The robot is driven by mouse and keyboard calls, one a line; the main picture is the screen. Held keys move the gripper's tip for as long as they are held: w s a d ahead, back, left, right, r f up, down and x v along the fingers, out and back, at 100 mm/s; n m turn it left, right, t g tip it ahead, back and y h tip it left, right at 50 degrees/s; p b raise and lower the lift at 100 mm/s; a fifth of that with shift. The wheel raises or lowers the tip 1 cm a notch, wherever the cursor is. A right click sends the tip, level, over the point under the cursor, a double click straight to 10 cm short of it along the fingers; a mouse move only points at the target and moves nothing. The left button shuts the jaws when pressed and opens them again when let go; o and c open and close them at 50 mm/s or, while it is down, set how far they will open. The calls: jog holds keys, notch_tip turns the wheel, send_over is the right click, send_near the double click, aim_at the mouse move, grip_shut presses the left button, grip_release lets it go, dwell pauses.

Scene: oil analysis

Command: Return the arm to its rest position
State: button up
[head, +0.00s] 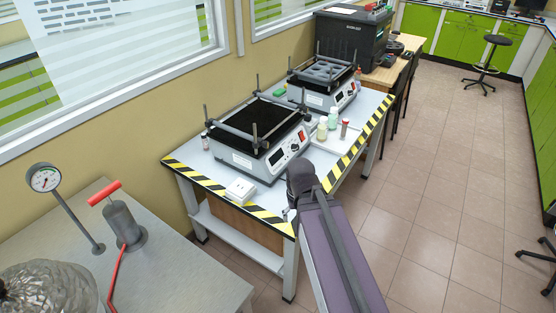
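My arm, with a purple-grey link and a dark joint at its far end, reaches from the bottom right up to the front right side of the striped-edge table (222,187). The dark joint overlaps the table edge in the picture. The fingers of my gripper do not show. They seem hidden behind or below the end of the arm, so I cannot see whether they hold anything. A small grey part shows just left of the arm at the table's front corner, too small to make out.
Two shaker devices, one nearer (262,138) and one farther (325,82), stand on the table. Small bottles (322,128) and a white box (240,190) are close to the arm. A metal table (170,275) with a gauge (44,178) is at left. Tiled floor (450,190) is open at right.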

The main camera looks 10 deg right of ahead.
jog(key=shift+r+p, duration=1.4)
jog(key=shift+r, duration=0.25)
